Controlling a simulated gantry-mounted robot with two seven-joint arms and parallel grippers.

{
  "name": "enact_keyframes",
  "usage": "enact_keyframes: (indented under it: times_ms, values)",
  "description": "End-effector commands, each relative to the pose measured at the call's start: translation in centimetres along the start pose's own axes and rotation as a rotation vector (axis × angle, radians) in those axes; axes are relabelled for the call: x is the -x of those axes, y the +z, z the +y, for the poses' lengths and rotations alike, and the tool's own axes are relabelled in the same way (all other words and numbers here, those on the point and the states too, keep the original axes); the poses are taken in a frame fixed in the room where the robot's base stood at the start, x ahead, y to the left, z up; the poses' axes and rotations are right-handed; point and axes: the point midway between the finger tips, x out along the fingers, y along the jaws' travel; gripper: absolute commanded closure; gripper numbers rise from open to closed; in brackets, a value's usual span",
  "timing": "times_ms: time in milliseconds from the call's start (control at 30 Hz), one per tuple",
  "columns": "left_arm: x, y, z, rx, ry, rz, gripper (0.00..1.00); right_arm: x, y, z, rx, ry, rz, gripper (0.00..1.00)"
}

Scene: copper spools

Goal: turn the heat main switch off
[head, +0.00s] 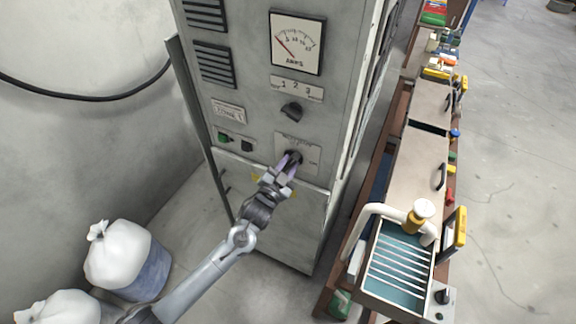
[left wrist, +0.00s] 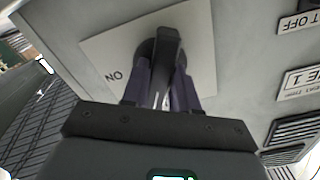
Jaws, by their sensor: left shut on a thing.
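The main switch is a black rotary knob (head: 294,156) on a pale plate (head: 312,154), low on the front of the grey cabinet. My left gripper (head: 289,164) reaches up to it from below and is shut on the knob. In the left wrist view the knob (left wrist: 167,42) stands between my two purple fingers (left wrist: 163,85). The plate there (left wrist: 203,40) shows the word ON upside down at its left side. The fingers and gripper body hide part of the knob and plate. My right gripper is not in view.
Above the switch are another black knob (head: 292,111) with a 1 2 3 label and an AMPS meter (head: 297,43). Green (head: 223,136) and black (head: 247,146) buttons sit to the left. A bench (head: 413,170) runs along the right; white bags (head: 118,252) lie at lower left.

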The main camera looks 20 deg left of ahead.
Motion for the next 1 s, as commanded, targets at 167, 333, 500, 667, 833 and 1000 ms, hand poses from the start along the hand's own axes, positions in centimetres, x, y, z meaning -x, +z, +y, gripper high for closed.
enact_keyframes:
  times_ms: [167, 333, 500, 667, 833, 1000]
  values:
    - [0.03, -0.02, 0.05, 0.167, 0.000, 0.000, 1.00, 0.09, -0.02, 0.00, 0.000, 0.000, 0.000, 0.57]
    - [0.01, -0.05, 0.02, 0.303, -0.001, 0.000, 1.00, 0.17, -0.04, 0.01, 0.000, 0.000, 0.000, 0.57]
    - [0.01, -0.03, 0.03, 0.407, 0.000, 0.000, 1.00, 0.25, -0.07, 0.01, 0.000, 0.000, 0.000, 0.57]
    - [0.02, 0.00, 0.02, 0.474, 0.000, 0.000, 1.00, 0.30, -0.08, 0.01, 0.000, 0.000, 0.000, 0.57]
    - [0.01, 0.00, 0.01, 0.511, 0.000, 0.000, 1.00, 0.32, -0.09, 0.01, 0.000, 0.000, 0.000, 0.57]
    - [0.01, 0.00, -0.01, 0.524, 0.000, 0.000, 1.00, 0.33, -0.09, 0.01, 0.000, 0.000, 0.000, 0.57]
